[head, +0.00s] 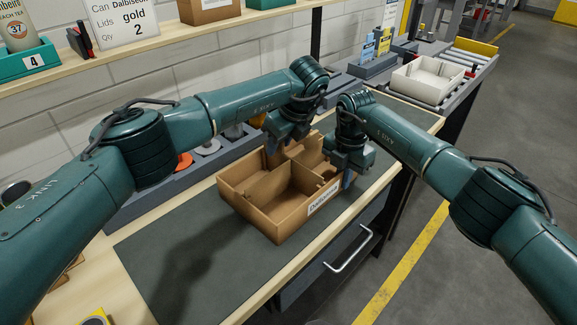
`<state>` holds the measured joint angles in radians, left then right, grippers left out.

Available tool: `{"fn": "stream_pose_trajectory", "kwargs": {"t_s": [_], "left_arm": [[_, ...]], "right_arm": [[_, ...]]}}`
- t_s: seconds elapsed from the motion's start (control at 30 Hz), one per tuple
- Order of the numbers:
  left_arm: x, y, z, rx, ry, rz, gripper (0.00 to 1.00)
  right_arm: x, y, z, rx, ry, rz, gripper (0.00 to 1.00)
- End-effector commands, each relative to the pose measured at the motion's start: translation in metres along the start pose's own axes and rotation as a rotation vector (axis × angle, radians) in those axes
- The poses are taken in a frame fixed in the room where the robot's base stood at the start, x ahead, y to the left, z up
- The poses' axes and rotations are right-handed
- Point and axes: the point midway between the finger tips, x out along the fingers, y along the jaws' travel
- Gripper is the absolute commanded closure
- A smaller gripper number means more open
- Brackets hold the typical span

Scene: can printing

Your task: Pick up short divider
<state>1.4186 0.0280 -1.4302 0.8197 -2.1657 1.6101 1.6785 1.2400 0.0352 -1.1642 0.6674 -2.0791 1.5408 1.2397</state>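An open brown cardboard box (272,226) with a white label stands on the dark mat. Cardboard dividers (268,187) stand inside it and split it into compartments. I cannot tell which piece is the short divider. My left gripper (279,146) points down at the back edge of the box, close to an upright cardboard piece there; its fingertips are partly hidden, so I cannot tell if it grips anything. My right gripper (348,178) points down at the box's right side, close to the wall; its finger gap is not clear.
A grey bin row (175,178) with discs runs behind the mat (170,245). A pale tray (427,80) sits on rollers at the back right. More cardboard lies at the lower left edge. The mat's left part is clear.

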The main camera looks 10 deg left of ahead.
Motion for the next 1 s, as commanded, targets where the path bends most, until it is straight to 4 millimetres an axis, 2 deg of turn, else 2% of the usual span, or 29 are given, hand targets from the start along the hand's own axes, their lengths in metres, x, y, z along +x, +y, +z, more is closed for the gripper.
{"fn": "stream_pose_trajectory", "kwargs": {"t_s": [0.27,0.67,1.0], "left_arm": [[0.0032,-0.0003,-0.0005,0.001,0.0,-0.001,0.66],[0.0028,-0.0002,-0.0003,0.001,0.001,-0.001,0.99],[0.0027,-0.0002,-0.0002,0.001,0.001,-0.001,1.0]], "right_arm": [[-0.0004,0.0004,-0.0002,0.0,0.0,0.001,1.0],[-0.0004,0.0004,-0.0002,0.0,0.0,0.001,1.0],[-0.0004,0.0004,-0.0002,0.0,0.0,0.001,1.0]]}}
